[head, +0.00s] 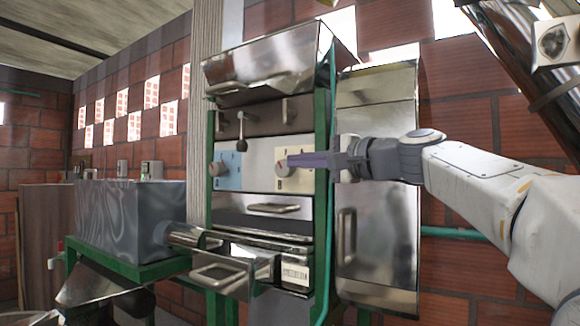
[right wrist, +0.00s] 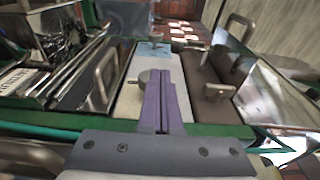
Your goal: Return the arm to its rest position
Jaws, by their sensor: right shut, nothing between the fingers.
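My right arm (head: 480,180) comes in from the right in the head view. Its gripper (head: 292,160) is shut and empty, with the purple fingers together in front of the machine's panel. The fingertips are close to the round knob (head: 282,167) on the cream plate; I cannot tell whether they touch it. In the right wrist view the shut fingers (right wrist: 166,84) point at the panel, and a knob (right wrist: 149,77) shows beside them, partly hidden. My left gripper is not in view.
The steel machine (head: 265,70) stands in a green frame (head: 323,120). A second knob (head: 217,168) sits on a blue plate, with a lever (head: 241,144) above. A steel door (head: 385,240) with a handle is below my arm. A metal tank (head: 115,215) stands at left.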

